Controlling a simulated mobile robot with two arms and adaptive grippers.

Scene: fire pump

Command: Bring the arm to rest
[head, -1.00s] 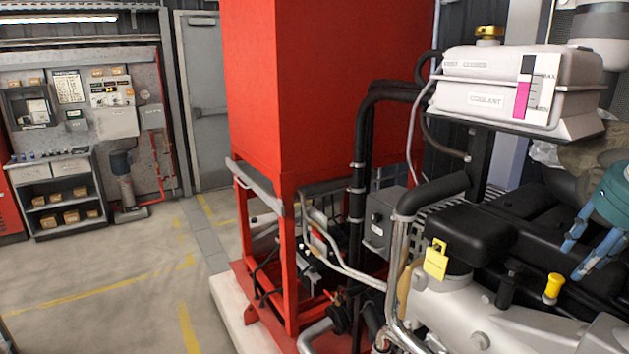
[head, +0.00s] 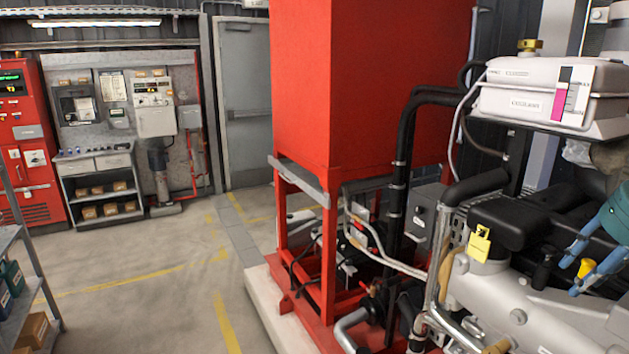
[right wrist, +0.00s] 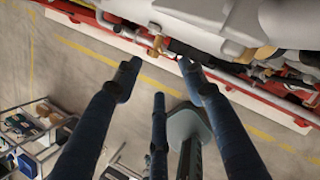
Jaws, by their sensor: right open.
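My right gripper (head: 571,277) enters the head view at the right edge, a teal body with blue fingers. Its fingers are apart and hold nothing. In the head view they overlap the yellow cap (head: 586,268) on the engine; I cannot tell the gap, and part of the arm is cut off by the frame edge. In the right wrist view the open, dark blue fingers (right wrist: 158,75) spread over the concrete floor, with the engine's red base rail (right wrist: 235,85) beyond their tips. My left gripper is not in view.
The engine carries a white coolant tank (head: 505,104) and a yellow tag (head: 479,244). A red tank (head: 365,80) stands on a red frame. A shelf rack (head: 12,235) is at the left edge, a red cabinet (head: 30,150) behind it. Floor between is clear.

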